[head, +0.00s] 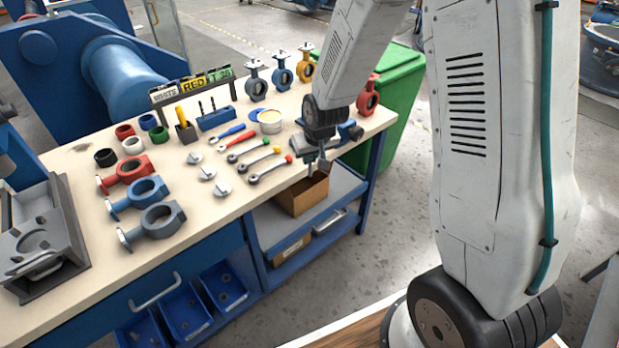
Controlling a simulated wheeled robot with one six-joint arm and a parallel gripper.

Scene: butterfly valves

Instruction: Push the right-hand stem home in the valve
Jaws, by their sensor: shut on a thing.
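My gripper (314,168) hangs over the front right of the workbench (75,292), pointing down. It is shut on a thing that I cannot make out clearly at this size. A small blue part (352,131) shows just right of the gripper, partly hidden by it. A red butterfly valve (361,101) stands upright behind my arm. A grey valve (256,88), a blue valve (281,76) and a yellow valve (302,69) stand upright at the back, with stems on top. I cannot tell which stem is the right-hand one or how deep it sits.
Red (130,170), blue (145,191) and grey (160,220) valves lie at the left. Several levers (264,153), discs (207,174) and coloured rings (133,146) lie in between. A cardboard box (301,196) sits below the gripper.

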